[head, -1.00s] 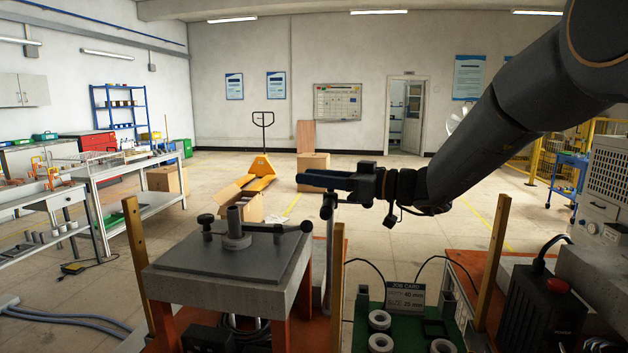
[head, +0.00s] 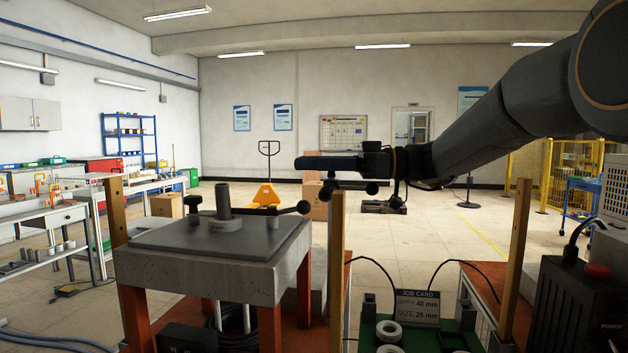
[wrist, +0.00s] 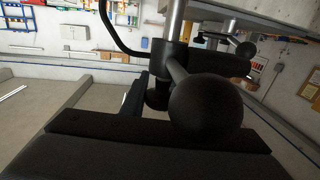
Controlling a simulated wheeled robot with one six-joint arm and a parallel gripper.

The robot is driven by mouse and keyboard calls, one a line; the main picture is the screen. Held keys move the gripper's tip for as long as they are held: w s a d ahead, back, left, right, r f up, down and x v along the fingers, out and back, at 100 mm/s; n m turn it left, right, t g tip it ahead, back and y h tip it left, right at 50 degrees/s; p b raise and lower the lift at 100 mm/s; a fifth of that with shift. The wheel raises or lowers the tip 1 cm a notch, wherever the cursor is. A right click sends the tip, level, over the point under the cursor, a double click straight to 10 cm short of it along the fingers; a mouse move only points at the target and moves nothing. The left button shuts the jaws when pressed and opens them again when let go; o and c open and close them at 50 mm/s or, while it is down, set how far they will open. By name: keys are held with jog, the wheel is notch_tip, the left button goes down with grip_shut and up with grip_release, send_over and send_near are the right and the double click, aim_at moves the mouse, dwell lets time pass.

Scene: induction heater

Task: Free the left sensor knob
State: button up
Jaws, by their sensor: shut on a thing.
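A metal plate on a heavy stand (head: 215,243) carries a short upright metal tube (head: 223,208). A black knob (head: 193,203) stands at the plate's left, and a dark rod ends in a black ball (head: 303,207) at its right. My gripper (head: 328,163) is right of the plate, above a black fitting (head: 327,190). In the wrist view, a large black ball-ended knob (wrist: 207,112) is at the dark jaws (wrist: 160,140). Its lever joins a black hub (wrist: 168,60) on a metal post. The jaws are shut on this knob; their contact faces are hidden. Which sensor it belongs to is unclear.
Wooden posts (head: 337,240) rise near my gripper and around the stand. A job card (head: 417,307) stands on a green tray with metal rings (head: 388,331). A black power box (head: 570,305) is at right. Open floor lies beyond.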

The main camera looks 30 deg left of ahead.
jog(key=shift+s+d+f+n+g+h+b, duration=0.15)
jog(key=shift+s+n+g+h+b, duration=0.1)
jog(key=shift+n+g+h+b, duration=0.65)
jog(key=shift+s+d+r+n+g+h+b, duration=0.15)
jog(key=shift+n+g+h+b, duration=0.25)
jog(key=shift+n+g+b, duration=0.55)
jog(key=shift+s+g+b, duration=0.1)
jog(key=shift+g+b, duration=0.2)
jog(key=shift+g, duration=0.05)
jog(key=o, duration=1)
jog(key=v, duration=0.7)
jog(key=shift+w+d, duration=0.3)
jog(key=shift+r, duration=0.1)
